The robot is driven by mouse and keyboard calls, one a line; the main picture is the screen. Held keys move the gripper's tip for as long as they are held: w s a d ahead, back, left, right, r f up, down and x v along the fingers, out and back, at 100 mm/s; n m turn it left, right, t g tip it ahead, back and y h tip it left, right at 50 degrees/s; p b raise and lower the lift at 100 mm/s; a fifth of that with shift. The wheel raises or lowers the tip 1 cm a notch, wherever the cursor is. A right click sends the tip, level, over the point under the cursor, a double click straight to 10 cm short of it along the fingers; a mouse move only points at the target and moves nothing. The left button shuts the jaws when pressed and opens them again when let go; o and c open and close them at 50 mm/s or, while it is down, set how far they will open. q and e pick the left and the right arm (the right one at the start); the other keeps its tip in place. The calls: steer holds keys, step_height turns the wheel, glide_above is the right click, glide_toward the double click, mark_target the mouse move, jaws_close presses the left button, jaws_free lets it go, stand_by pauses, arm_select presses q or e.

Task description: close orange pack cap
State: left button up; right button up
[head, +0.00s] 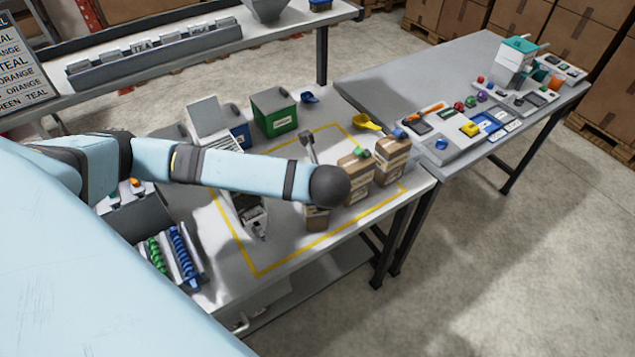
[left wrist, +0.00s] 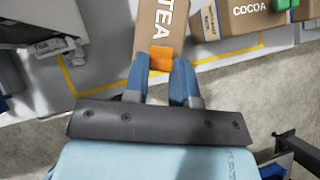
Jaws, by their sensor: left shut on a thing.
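In the left wrist view, a brown pack marked TEA (left wrist: 147,42) stands ahead of my left gripper (left wrist: 159,80). An orange cap (left wrist: 163,57) sits at the near end of this pack, between my two blue fingertips. The left gripper is shut on the orange cap. In the head view, my left arm's dark wrist joint covers the gripper, the cap and most of this pack; only the pack's lower part (head: 316,221) shows. My right gripper is in neither view.
A COCOA pack (left wrist: 235,20) with a green cap (left wrist: 284,4) stands close on the right. Another pack (head: 393,157) with a blue cap stands beyond it. A grey dispenser (left wrist: 45,25) is on the left. A green bin (head: 274,114) stands farther back.

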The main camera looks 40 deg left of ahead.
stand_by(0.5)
arm_select(q)
steer(key=o, duration=0.9)
steer(key=shift+f, duration=0.1)
steer(key=shift+o, duration=0.2)
steer(key=v, duration=1.3)
steer(key=shift+s+d+r, duration=0.15)
steer(key=shift+s+r, duration=0.05)
steer(key=shift+r, duration=0.1)
